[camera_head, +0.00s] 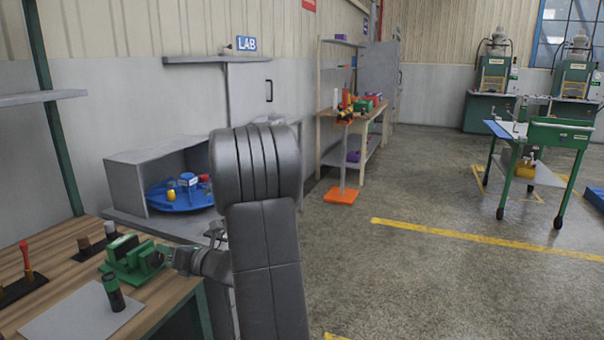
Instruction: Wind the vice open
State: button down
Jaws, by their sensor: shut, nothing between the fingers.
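A green vice (122,256) sits on the wooden workbench at the lower left, with dark jaws on top and its screw end facing right. My arm comes down in front of the camera, and my gripper (178,260) is at the right end of the vice, beside the screw end. It looks shut with nothing held. The picture is too small to tell whether the fingers touch the vice's handle, and the handle is not clearly visible.
A red-handled tool (27,260) and small dark blocks stand left. A grey open cabinet (125,175) with a blue turntable (180,197) is behind.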

jog(key=shift+s+a, duration=0.15)
jog(key=shift+s, duration=0.2)
jog(key=shift+w+r+p, duration=0.15)
jog(key=shift+r+p, duration=0.35)
jog(key=v, duration=0.6)
